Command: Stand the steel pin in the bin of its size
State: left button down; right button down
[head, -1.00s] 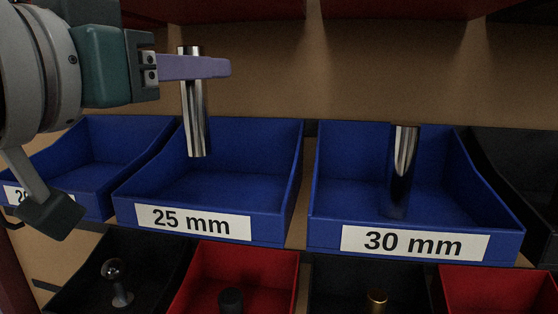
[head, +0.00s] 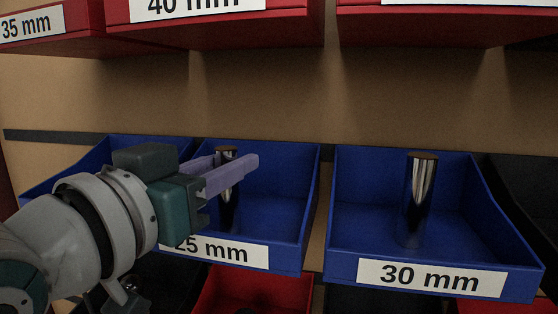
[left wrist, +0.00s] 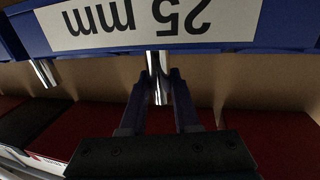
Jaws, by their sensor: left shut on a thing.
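The steel pin (head: 229,210) is upright in my left gripper (head: 240,160), whose purple fingers are shut on it near its top. The pin also shows between the fingers in the left wrist view (left wrist: 157,75). Its lower part is inside the blue 25 mm bin (head: 309,200), behind the front wall. I cannot tell whether its foot touches the bin floor. The bin's label shows upside down in the left wrist view (left wrist: 240,15). My right gripper is not in view.
The blue 30 mm bin (head: 345,250) at the right holds another upright steel pin (head: 418,200). Another blue bin (head: 110,155) lies left, partly behind my arm. Red bins (head: 230,30) hang above; red and black bins sit below.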

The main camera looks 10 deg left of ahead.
pick_arm(q)
jog(key=c, duration=1.1)
grip_release()
jog(key=shift+f, duration=0.2)
jog(key=o, duration=0.5)
jog(key=shift+c, duration=0.2)
jog(key=shift+r, duration=0.1)
